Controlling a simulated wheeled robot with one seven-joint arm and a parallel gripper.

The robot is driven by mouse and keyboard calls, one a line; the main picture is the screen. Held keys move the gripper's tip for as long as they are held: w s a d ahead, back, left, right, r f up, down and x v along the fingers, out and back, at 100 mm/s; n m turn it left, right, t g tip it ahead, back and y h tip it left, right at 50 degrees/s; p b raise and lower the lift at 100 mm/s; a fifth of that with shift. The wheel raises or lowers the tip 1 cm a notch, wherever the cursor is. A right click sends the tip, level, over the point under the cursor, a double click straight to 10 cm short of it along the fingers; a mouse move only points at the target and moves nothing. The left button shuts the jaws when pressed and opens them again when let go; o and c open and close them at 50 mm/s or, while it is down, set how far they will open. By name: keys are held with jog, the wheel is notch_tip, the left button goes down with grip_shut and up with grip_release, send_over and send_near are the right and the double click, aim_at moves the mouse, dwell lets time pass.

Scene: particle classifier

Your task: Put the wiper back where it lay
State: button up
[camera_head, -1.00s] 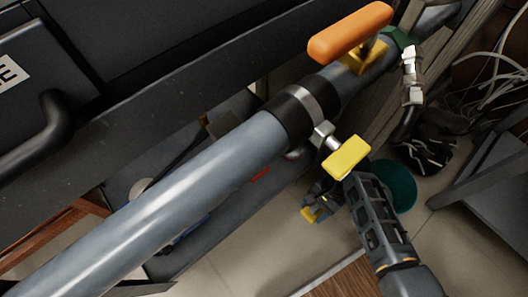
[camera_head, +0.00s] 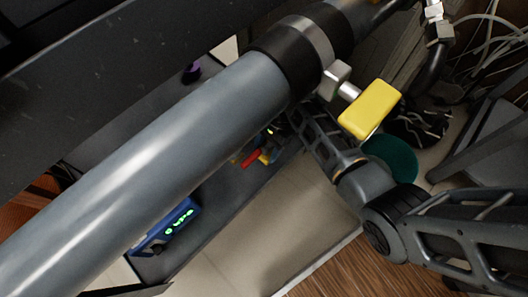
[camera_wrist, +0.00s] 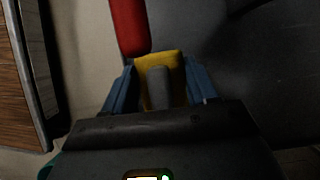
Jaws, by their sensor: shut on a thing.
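My gripper (camera_wrist: 158,85) is shut on a yellow piece with a grey round stem, which appears to be the wiper (camera_wrist: 174,68). In the wrist view the blue fingers stand on either side of it. A red bar (camera_wrist: 129,25) lies just ahead, very close to the yellow piece; I cannot tell whether they touch. In the head view my gripper is small and dark beyond the large pipe, low over a dark grey surface (camera_head: 225,195). The wiper shows there as a yellow patch (camera_head: 265,157) beside the red bar (camera_head: 250,158).
A large grey pipe (camera_head: 170,155) with a yellow-handled valve (camera_head: 370,108) crosses the head view above my arm. A blue meter with green digits (camera_head: 170,228) stands on the grey surface at lower left. A green disc (camera_head: 392,160) lies right of my arm.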

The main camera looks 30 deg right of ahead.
jog(key=shift+w+a, duration=0.1)
jog(key=shift+w, duration=0.45)
jog(key=shift+f+b, duration=1.4)
jog(key=shift+f, duration=0.3)
jog(key=shift+f, duration=0.2)
jog(key=o, duration=1.1)
jog(key=shift+r, duration=0.1)
jog(key=shift+p+v, duration=1.95)
jog(key=shift+v, duration=1.9)
jog(key=shift+a, duration=0.1)
